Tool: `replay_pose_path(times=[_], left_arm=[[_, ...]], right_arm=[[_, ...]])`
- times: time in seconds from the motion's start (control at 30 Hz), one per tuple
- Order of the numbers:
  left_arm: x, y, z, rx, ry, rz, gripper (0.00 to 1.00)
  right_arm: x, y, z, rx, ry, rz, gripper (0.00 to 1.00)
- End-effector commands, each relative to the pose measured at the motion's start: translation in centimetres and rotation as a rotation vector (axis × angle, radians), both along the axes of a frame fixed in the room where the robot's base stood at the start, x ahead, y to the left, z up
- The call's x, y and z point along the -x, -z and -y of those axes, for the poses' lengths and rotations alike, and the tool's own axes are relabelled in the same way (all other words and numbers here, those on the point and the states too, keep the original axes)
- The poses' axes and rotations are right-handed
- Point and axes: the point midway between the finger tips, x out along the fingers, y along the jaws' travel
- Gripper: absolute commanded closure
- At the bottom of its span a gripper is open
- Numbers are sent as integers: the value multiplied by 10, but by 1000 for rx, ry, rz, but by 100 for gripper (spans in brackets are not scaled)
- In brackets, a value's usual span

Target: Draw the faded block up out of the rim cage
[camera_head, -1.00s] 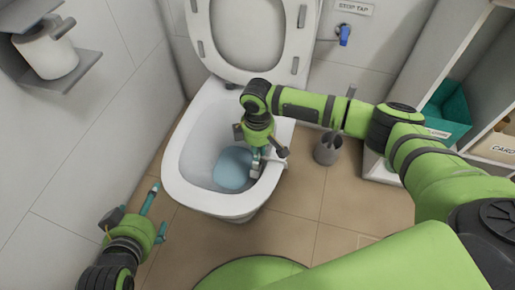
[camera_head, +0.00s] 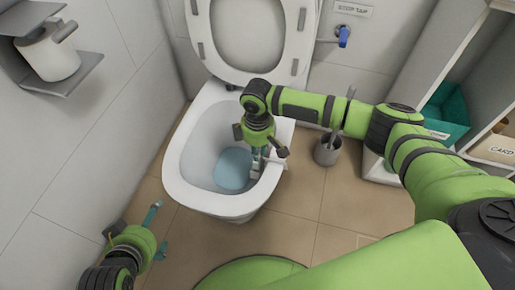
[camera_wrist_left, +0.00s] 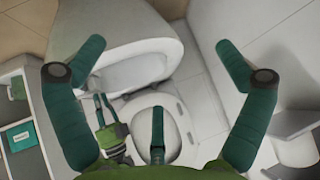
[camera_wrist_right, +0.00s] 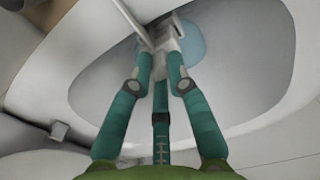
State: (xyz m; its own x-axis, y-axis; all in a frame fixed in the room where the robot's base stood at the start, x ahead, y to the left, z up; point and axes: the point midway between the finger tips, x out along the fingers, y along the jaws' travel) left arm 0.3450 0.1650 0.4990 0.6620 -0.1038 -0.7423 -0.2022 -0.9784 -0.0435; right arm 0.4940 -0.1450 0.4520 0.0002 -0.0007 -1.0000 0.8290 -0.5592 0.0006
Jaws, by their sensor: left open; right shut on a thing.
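My right gripper (camera_head: 258,158) reaches down inside the right rim of the white toilet bowl (camera_head: 175,185). In the right wrist view its fingers (camera_wrist_right: 160,62) are shut on a pale grey block (camera_wrist_right: 166,36), largely hidden between the fingertips. A white rim cage (camera_head: 274,162) hangs at the right rim, and its pale strip (camera_wrist_right: 130,20) shows beside the block. I cannot tell how far the block sits inside the cage. My left gripper (camera_head: 158,229) is open and empty, low at the left; its spread fingers show in the left wrist view (camera_wrist_left: 158,58).
Blue water (camera_head: 233,168) lies in the bowl. The raised lid (camera_head: 248,35) stands behind it. A grey brush holder (camera_head: 327,150) is on the floor to the right, near shelves with a teal bin (camera_head: 447,112). A paper roll (camera_head: 48,55) is on the left wall.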

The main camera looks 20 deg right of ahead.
Motion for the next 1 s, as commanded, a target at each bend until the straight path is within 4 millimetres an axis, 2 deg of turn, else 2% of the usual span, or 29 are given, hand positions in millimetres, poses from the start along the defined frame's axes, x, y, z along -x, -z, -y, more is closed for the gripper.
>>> replay_pose_path(times=[1.0], left_arm=[[25, 31, -11, -30, -20, -176, 0]], right_arm=[[0, -9, 0, 0, 0, 0, 100]])
